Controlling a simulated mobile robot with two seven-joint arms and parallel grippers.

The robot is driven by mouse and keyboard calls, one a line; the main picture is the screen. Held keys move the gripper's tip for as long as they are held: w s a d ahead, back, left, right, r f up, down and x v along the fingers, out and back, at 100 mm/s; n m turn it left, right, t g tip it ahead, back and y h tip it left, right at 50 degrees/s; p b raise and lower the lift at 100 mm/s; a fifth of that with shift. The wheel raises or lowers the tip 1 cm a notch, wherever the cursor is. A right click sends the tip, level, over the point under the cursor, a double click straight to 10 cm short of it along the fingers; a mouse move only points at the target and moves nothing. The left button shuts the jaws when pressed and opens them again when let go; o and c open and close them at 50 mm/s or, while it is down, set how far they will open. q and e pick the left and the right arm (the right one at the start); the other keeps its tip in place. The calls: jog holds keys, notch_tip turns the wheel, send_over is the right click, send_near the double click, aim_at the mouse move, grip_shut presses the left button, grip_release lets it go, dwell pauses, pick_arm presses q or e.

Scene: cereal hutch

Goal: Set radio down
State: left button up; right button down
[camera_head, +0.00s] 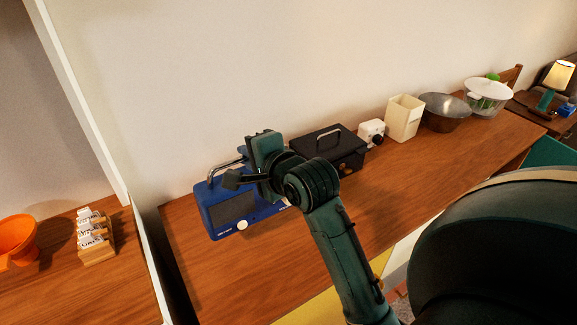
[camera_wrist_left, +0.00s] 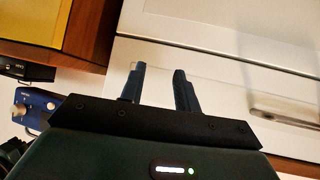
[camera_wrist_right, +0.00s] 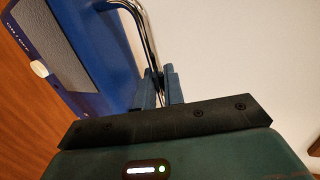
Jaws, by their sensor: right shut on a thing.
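The blue radio (camera_head: 232,210) has a grey speaker panel, a white knob and a metal handle. It is at the left end of the wooden counter, near the wall; I cannot tell whether its base touches the wood. My right gripper (camera_head: 240,180) reaches over it from the right and partly hides its top. In the right wrist view, the gripper (camera_wrist_right: 160,88) is shut on the metal handle (camera_wrist_right: 146,40) of the radio (camera_wrist_right: 85,50). In the left wrist view, my left gripper (camera_wrist_left: 158,85) has its fingers apart and empty, in front of white drawers. The radio also shows there (camera_wrist_left: 38,108).
On the counter (camera_head: 215,275), a black box (camera_head: 325,150) stands right of the radio. Beyond it are a small white object (camera_head: 371,133), a cream container (camera_head: 404,118) and bowls (camera_head: 445,112). The counter's front left is clear. An orange bowl (camera_head: 15,240) is on another surface at left.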

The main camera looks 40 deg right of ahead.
aim_at(251, 172)
notch_tip(251, 172, down, 5)
jog(key=shift+r+b, duration=0.1)
jog(key=shift+b, duration=0.25)
pick_arm(q)
jog(key=shift+w+d+r, duration=0.15)
jog(key=shift+w+d, duration=0.15)
jog(key=shift+w, duration=0.05)
pick_arm(e)
jog(key=shift+f, duration=2.35)
jog(key=shift+f, duration=0.15)
jog(key=c, duration=1.5)
grip_release()
